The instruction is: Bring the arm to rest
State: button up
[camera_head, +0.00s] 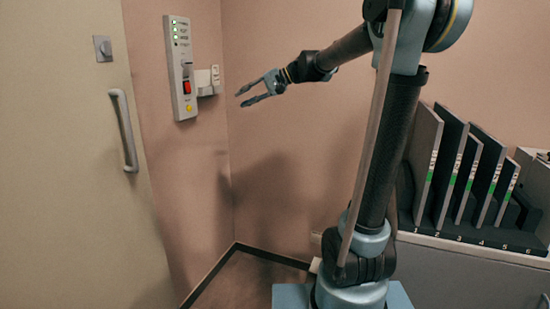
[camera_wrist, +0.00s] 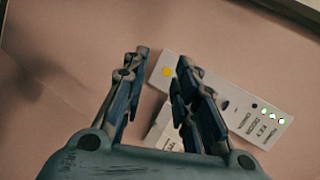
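My gripper (camera_head: 243,95) is at the end of my outstretched arm, in the upper middle of the head view. It points left toward the wall panel (camera_head: 181,68) and is apart from it. In the wrist view my gripper (camera_wrist: 161,68) has its two fingers spread, with nothing between them. The panel (camera_wrist: 240,98) lies beyond the fingers there, with a yellow button near one end and lit green lamps near the other. Its red switch shows in the head view and cannot be made out in the wrist view.
A pale door (camera_head: 60,180) with a grey handle (camera_head: 123,130) stands at the left. A small white wall fitting (camera_head: 204,81) is beside the panel. At the right, a numbered rack of upright dark boards (camera_head: 470,185) stands on a grey cabinet (camera_head: 455,275). Open wall lies below my gripper.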

jog(key=s+d+f+h, duration=0.6)
jog(key=s+d+f, duration=0.9)
jog(key=f, duration=0.2)
jog(key=s+d+f+t+h, duration=0.1)
jog(key=s+d+f+h, duration=0.5)
jog(key=s+d+f, duration=0.8)
notch_tip(320, 180, down, 4)
jog(key=shift+s+d+r+h, duration=0.1)
jog(key=shift+s+d+h, duration=0.3)
jog(key=shift+s, duration=0.2)
jog(key=shift+w+f, duration=0.2)
jog(key=shift+w, duration=0.2)
